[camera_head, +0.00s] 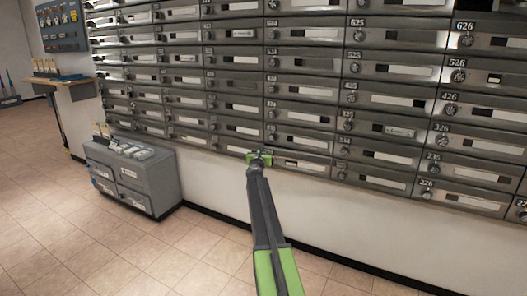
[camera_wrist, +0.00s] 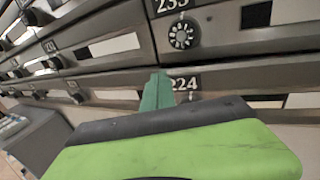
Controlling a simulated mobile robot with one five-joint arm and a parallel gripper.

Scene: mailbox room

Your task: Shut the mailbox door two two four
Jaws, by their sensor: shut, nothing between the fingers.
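The mailbox door 224 (camera_head: 302,162) is in the bottom row of the metal mailbox wall, just right of my gripper in the head view. Its face looks about flush with the row, but my gripper covers its left end, so I cannot tell if it is fully closed.
Mailbox 233 or similar, with a round dial (camera_wrist: 182,34), sits above 224. A grey cabinet (camera_head: 133,175) stands on the floor at left. A wooden shelf (camera_head: 60,80) is farther left. The tiled floor (camera_head: 110,255) in front is clear.

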